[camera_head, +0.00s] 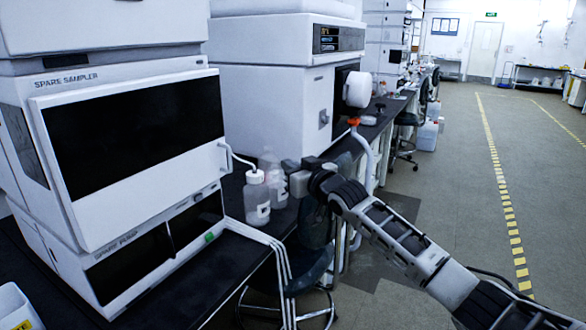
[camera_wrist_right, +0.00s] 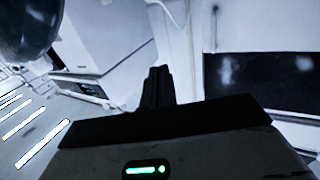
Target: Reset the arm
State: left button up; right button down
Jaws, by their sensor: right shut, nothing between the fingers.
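My right arm reaches in from the lower right in the head view. Its gripper (camera_head: 291,165) is just above the bench edge, beside the clear bottles, and appears close to them; whether it touches one I cannot tell. In the right wrist view the two dark fingers (camera_wrist_right: 157,86) are together with nothing between them. My left gripper is not in view.
A white-capped bottle (camera_head: 257,198) and another clear bottle (camera_head: 277,184) stand on the dark bench by the spare sampler (camera_head: 130,160) and spare pump (camera_head: 140,262). A stool (camera_head: 311,258) stands below my arm. Open floor (camera_head: 450,180) lies to the right.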

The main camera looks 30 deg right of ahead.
jog(key=s+a+f+n+g+y, duration=0.1)
jog(key=s+a+f, duration=0.3)
jog(key=s+f, duration=0.3)
jog(key=s+a+f+g, duration=0.2)
jog(key=s+a+f, duration=0.3)
jog(key=f, duration=0.3)
jog(key=s+a+f+n+g+y, duration=0.1)
jog(key=s+a+f, duration=0.3)
jog(key=s+f, duration=0.3)
jog(key=s+a+f+g, duration=0.1)
jog(key=s+f, duration=0.3)
jog(key=s, duration=0.5)
jog(key=s+a+f+m+g+h, duration=0.1)
jog(key=s+a+f+g, duration=0.1)
jog(key=s, duration=0.8)
jog(key=shift+s+a+f+h, duration=0.15)
jog(key=shift+s+f+h, duration=0.15)
jog(key=shift+f, duration=0.6)
